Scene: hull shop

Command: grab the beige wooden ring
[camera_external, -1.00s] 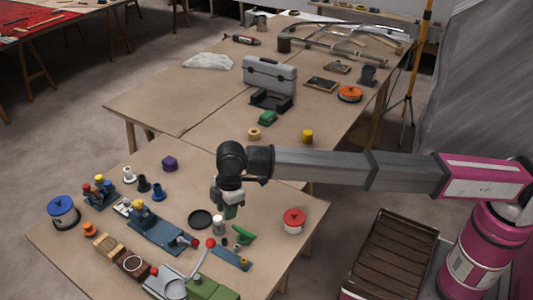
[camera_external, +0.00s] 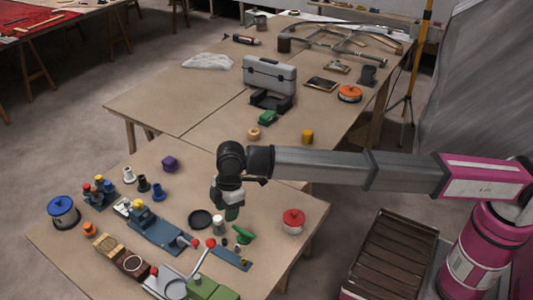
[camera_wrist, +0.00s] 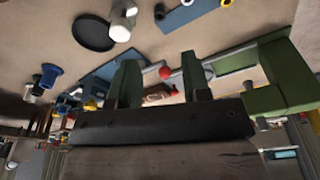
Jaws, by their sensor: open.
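The beige wooden ring (camera_external: 254,133) lies on the far table, near its front edge, left of a yellow cylinder (camera_external: 307,137). My gripper (camera_external: 231,212) hangs over the near table, well in front of the ring and apart from it. In the wrist view my gripper (camera_wrist: 158,78) shows two green fingers spread apart, with nothing held between them. I cannot make out the ring in the wrist view.
A green block (camera_external: 267,118) and a grey toolbox (camera_external: 270,75) stand behind the ring. The far table's left front is clear.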

